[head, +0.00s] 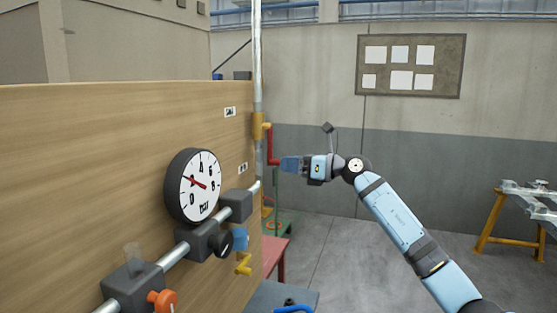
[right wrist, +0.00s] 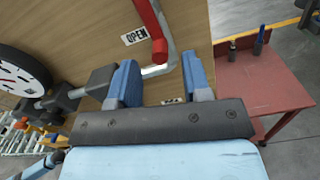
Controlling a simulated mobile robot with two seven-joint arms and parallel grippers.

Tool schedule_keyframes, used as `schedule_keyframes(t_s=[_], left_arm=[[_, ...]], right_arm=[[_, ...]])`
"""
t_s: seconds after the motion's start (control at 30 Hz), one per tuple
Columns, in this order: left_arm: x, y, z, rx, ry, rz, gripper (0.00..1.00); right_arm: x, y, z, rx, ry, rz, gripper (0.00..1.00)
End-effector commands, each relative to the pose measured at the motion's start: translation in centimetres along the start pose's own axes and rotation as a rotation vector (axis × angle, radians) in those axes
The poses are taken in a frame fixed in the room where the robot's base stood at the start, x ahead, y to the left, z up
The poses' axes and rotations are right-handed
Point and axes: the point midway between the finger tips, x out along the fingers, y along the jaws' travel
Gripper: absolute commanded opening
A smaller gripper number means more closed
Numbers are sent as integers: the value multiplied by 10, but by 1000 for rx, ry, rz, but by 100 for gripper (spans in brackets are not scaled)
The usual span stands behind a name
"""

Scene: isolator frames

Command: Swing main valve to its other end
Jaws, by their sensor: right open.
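The main valve appears to be the yellow body (head: 261,127) on a vertical grey pipe at the wooden panel's right edge. Its red lever (head: 270,145) hangs down along the pipe. My right gripper (head: 287,164) is just right of the lever's lower end, with its fingers towards it. In the right wrist view, the fingers (right wrist: 160,80) are apart with nothing clamped between them. The red lever (right wrist: 151,22) comes down from the top and its end shows beyond the gap. I cannot tell if they touch. My left gripper is in neither view.
A label reading OPEN (right wrist: 137,36) is on the panel; a second label (head: 243,168) sits lower. A red table (right wrist: 262,90) stands beyond the panel.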

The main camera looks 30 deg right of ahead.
Motion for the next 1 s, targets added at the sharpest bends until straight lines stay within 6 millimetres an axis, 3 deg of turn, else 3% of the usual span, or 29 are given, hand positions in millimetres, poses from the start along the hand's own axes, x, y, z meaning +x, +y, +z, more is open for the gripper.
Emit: schedule_keyframes(t_s=[0.2,0.6,0.8,1.0], left_arm=[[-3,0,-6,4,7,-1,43],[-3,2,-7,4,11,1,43],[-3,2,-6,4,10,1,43],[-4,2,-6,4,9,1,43]], right_arm=[[29,0,0,2,0,0,44],[36,0,-1,0,1,0,44],[35,0,0,0,1,0,0],[35,-1,0,2,0,-1,0]])
